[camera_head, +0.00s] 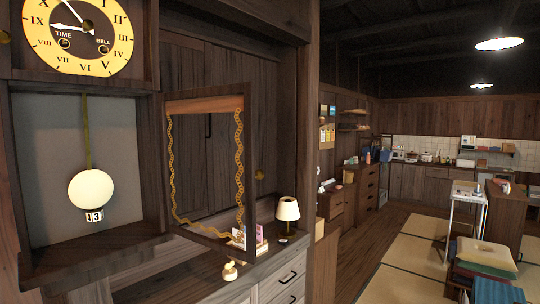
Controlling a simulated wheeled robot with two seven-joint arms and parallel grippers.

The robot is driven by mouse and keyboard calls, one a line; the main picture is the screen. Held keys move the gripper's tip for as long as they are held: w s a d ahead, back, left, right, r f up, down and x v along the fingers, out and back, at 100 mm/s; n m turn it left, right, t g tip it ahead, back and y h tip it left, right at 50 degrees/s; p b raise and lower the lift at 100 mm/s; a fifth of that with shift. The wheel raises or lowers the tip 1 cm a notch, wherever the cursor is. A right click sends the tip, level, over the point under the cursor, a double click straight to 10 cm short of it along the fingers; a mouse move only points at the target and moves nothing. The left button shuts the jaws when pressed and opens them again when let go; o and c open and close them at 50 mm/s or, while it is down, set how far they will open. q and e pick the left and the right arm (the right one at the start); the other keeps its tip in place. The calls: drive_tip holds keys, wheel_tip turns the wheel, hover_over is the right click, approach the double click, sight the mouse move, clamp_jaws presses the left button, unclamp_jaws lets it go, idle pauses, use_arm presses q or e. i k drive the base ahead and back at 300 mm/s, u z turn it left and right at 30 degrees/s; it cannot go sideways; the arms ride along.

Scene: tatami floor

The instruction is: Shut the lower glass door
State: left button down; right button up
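The lower glass door (206,105) stands open in the head view. It is a dark wooden frame with clear glass and wavy gold trim along its sides. Its left edge meets the right side of the clock's lower case (150,140), and it swings out to the right. The open case shows a grey back, a brass pendulum rod (87,130) with a round white bob (91,189), and a small number block reading 43 (94,216). The yellow clock face (80,35) is above. Neither of my grippers is in view.
A wooden counter (200,270) lies below the door. It holds a small cream figure (230,271), small items (261,246) and a lamp (288,210). A wooden post (312,120) stands right of it.

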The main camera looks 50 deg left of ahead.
sight(244, 100)
drive_tip(key=i, duration=1.8)
drive_tip(key=u, duration=3.65)
drive_tip(key=i, duration=0.5)
drive_tip(key=u, duration=0.4)
drive_tip(key=k, duration=1.2)
drive_tip(key=u, duration=0.4)
